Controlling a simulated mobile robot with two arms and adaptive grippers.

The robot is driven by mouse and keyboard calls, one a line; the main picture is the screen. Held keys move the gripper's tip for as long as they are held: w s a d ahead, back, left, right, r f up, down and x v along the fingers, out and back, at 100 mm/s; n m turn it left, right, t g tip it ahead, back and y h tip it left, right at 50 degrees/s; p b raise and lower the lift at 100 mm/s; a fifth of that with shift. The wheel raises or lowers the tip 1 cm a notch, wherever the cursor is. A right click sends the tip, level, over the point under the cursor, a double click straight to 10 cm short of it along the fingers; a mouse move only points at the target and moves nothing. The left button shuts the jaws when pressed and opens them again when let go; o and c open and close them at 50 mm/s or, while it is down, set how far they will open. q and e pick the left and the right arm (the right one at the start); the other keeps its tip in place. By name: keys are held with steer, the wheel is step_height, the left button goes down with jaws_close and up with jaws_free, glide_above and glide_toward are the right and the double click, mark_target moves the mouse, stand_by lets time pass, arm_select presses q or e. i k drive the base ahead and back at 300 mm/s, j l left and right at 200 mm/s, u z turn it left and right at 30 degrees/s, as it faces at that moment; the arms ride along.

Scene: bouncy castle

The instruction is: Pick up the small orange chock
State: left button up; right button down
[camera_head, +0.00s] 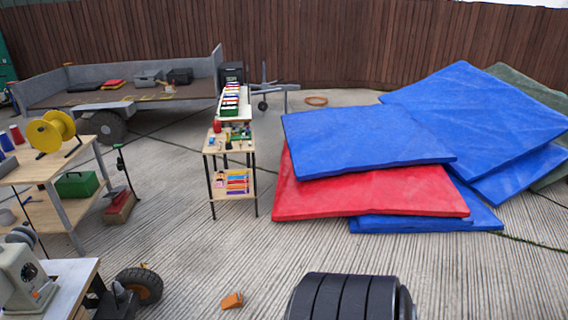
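A small orange chock (232,301) lies on the grooved concrete ground at the bottom of the head view, left of centre. It looks like a low wedge block. A dark ribbed cylindrical shape, which may be part of my own body, stands at the bottom edge to the right of the chock, apart from it. Neither of my grippers is in view, so I cannot see whether they hold anything.
A wheel (139,285) and a white-topped table (72,281) with a machine (24,277) stand left of the chock. A small wooden stand (231,148) is farther back. Blue mats (365,137) and a red mat (370,196) lie piled at the right. Ground around the chock is open.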

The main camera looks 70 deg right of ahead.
mark_target(234, 300)
steer(key=z, duration=1.8)
steer(key=i+l, duration=0.1)
steer(key=l, duration=0.5)
steer(key=i+l+u, duration=0.1)
steer(key=l, duration=0.45)
steer(key=i+l, duration=0.5)
steer(key=i+l+u, duration=0.15)
steer(key=i+l, duration=0.35)
steer(key=k+l, duration=0.05)
steer(key=l, duration=0.05)
